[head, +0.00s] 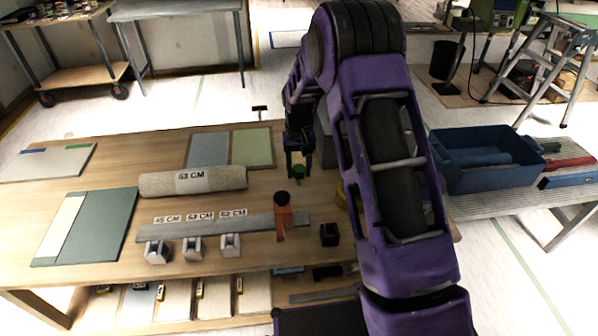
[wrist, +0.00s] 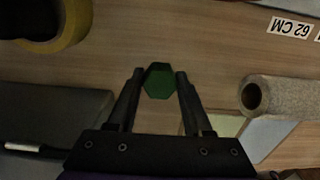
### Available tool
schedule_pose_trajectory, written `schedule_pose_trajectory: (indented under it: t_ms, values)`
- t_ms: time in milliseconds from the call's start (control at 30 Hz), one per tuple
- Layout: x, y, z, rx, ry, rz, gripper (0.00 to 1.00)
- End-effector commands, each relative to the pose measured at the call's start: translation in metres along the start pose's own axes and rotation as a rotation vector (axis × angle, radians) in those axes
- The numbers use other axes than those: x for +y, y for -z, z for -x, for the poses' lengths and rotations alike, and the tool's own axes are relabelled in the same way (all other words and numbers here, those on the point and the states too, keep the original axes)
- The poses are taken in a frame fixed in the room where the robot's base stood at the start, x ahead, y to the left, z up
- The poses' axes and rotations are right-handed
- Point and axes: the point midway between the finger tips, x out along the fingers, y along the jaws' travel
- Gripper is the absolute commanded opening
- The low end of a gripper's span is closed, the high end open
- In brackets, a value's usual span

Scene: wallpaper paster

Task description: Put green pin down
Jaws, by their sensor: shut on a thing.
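The green pin (wrist: 159,82) is held between the fingertips of my gripper (wrist: 158,78) in the wrist view, its green hexagonal top facing the camera. In the head view the pin (head: 298,171) shows below my gripper (head: 298,160), over the wooden table (head: 120,160) right of the wallpaper roll. My gripper is shut on it. The pin's lower part is hidden, so I cannot tell whether it touches the table.
A wallpaper roll (head: 193,181) lies to the left. An orange-handled tool (head: 282,215), a ruler strip (head: 180,229) and a small black block (head: 329,235) are nearer the front. A yellow tape roll (wrist: 75,25) and a grey case (wrist: 50,115) are close by.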

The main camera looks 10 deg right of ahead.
Motion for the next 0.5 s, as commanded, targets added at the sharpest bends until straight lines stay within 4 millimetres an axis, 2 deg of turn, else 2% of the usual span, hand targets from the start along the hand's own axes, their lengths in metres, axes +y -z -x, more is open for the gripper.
schedule_pose_trajectory:
  t_ms: [67, 400, 433, 500]
  values:
    - [0.0, -0.0001, -0.0081, 0.0, 0.0, 0.0, 0.0]
    - [0.0, 0.0001, -0.0121, 0.001, 0.0, 0.0, 0.0]
    - [0.0, 0.0001, -0.0119, 0.001, 0.0, 0.0, 0.52]
    - [0.0, 0.0001, -0.0109, 0.001, 0.0, 0.0, 0.65]
